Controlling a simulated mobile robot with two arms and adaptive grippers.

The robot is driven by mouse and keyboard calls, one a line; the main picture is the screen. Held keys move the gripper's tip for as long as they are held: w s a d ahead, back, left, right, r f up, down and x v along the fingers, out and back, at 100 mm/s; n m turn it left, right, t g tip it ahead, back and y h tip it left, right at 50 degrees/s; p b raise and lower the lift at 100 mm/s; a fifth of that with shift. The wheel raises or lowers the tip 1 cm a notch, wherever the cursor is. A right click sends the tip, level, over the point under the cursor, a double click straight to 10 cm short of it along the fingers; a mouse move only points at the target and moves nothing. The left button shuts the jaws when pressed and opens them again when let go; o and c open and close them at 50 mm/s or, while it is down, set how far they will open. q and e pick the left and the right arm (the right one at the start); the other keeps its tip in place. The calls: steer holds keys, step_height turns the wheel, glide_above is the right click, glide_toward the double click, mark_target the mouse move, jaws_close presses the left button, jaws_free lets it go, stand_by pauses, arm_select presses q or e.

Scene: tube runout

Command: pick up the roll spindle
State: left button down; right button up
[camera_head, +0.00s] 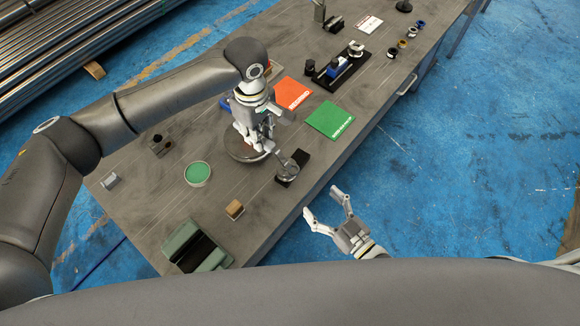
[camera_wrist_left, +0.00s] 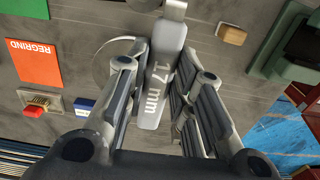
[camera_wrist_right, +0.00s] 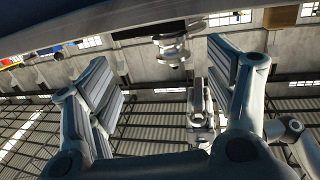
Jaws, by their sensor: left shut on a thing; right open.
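My left gripper (camera_head: 262,147) is shut on a grey flat bar marked "1.7 mm" (camera_wrist_left: 160,84). The bar lies between its fingers in the left wrist view, and its far end meets a small round metal part (camera_wrist_left: 175,8). In the head view this gripper is over a round dark plate (camera_head: 233,150), beside a small black block (camera_head: 297,161). Whether the bar belongs to the roll spindle I cannot tell; the fingers hide part of it. My right gripper (camera_head: 322,203) is open and empty, beyond the table's front edge.
On the table (camera_head: 150,195) are a green round dish (camera_head: 198,172), a wooden block (camera_head: 235,209), a green holder (camera_head: 195,248), an orange card (camera_head: 292,93) and a green card (camera_head: 329,119). A black fixture with a blue block (camera_head: 337,68) stands farther back. Blue floor is free at right.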

mark_target(293, 162)
steer(key=shift+y, duration=0.5)
steer(key=w+a, duration=0.1)
steer(key=w+a+r, duration=0.1)
steer(key=w+a, duration=0.1)
steer(key=w+a+r, duration=0.1)
steer(key=w, duration=0.1)
steer(key=shift+a, duration=0.2)
steer(key=shift+x, duration=3)
steer(key=shift+s+a, duration=0.1)
steer(key=shift+a, duration=0.05)
steer(key=shift+c, duration=0.3)
steer(key=shift+s, duration=0.1)
steer(key=shift+c, duration=1.1)
jaws_close()
steer(key=shift+r+t, duration=0.2)
steer(key=shift+t, duration=0.1)
